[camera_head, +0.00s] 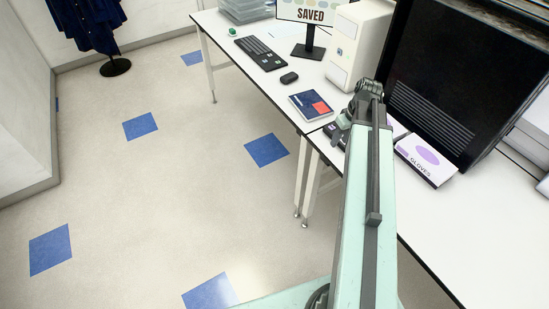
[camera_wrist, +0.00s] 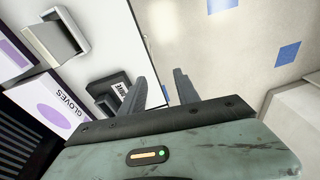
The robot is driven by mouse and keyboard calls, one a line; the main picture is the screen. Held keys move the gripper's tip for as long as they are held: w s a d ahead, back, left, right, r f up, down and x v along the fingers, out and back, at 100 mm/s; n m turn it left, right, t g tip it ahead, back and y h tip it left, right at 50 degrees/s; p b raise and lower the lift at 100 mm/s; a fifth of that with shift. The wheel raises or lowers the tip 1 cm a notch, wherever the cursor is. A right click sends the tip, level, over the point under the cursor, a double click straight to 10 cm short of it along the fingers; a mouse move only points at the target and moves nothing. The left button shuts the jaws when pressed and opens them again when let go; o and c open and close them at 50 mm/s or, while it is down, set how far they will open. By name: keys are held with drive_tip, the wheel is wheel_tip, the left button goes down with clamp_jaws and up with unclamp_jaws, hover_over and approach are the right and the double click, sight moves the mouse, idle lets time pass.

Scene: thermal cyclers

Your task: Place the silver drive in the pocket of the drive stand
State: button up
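My gripper (camera_wrist: 160,82) is in the wrist view with its two dark fingers apart and nothing seen between them. Its tips point over the table edge and floor. A dark block with a white label (camera_wrist: 121,86), possibly the drive stand, sits on the white table just left of the left finger. The label is too small to read surely. A silver-grey flat piece (camera_wrist: 55,42), possibly the silver drive, rests in or against a pale rounded frame at the upper left, apart from the fingers. In the head view my arm hides most of this area, and neither piece is clear there.
A gloves box (camera_head: 426,159) stands right of my arm, before a large black-fronted cabinet (camera_head: 440,75). A blue-and-red booklet (camera_head: 311,105), mouse (camera_head: 289,78), keyboard (camera_head: 261,53), monitor (camera_head: 310,12) and white computer case (camera_head: 356,45) are on the far table. The table's right front is clear.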

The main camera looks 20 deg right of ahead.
drive_tip(key=s+a+m+g+h, duration=0.1)
drive_tip(key=a, duration=2.7)
drive_tip(key=shift+s+a+f+m+g, duration=0.2)
drive_tip(key=shift+s+m+g, duration=0.15)
drive_tip(key=shift+m+g, duration=0.05)
wheel_tip(320, 180, down, 12)
drive_tip(key=b, duration=1.2)
drive_tip(key=shift+d, duration=0.1)
